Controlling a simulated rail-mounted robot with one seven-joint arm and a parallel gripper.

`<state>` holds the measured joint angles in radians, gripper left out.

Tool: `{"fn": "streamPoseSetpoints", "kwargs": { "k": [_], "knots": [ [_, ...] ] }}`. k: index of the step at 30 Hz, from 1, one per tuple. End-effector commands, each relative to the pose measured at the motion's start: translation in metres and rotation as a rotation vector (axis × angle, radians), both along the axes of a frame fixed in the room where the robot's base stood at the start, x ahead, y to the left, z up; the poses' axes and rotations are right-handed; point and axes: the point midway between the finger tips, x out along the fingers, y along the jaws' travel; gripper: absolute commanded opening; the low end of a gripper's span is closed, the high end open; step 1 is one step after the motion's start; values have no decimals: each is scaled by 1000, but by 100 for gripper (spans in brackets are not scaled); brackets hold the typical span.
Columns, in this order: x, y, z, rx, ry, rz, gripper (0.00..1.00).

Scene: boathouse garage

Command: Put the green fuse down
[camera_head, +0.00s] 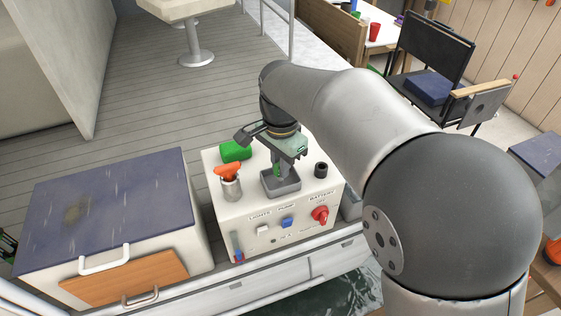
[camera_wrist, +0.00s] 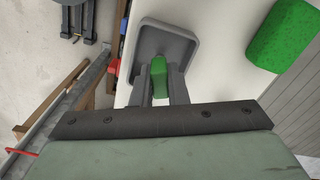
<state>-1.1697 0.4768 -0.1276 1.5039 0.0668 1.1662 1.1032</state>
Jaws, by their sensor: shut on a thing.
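The green fuse (camera_wrist: 159,82) is small and sits between the two fingers of my gripper (camera_wrist: 160,88) in the wrist view. The fingers are shut on it. Beyond it in the wrist view is a square grey tray (camera_wrist: 182,44) with a raised rim. In the head view my gripper (camera_head: 281,168) points down at this grey tray (camera_head: 284,190), which stands on top of a white console (camera_head: 257,205). The fingers are over or just inside the tray; I cannot tell whether the fuse touches its floor. The fuse is hidden in the head view.
A green sponge-like block (camera_head: 235,151) and a metal cup (camera_head: 231,190) with an orange-handled item stand left of the tray. A black knob (camera_head: 321,170) is at its right. The console front has switches and a red battery dial (camera_head: 320,215). A blue-topped locker (camera_head: 105,210) is further left.

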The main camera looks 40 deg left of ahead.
Motion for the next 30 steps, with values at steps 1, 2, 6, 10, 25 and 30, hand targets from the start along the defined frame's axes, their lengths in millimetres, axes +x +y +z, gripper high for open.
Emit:
{"fn": "streamPoseSetpoints", "kwargs": {
  "k": [1,2,6,10,25,30],
  "knots": [
    [0,0,-3,0,0,0,0],
    [0,0,-3,0,0,0,0],
    [0,0,-3,0,0,0,0],
    [0,0,-3,0,0,0,0],
    [0,0,-8,0,0,0,16],
    [0,0,-8,0,0,0,39]
  ]
}}
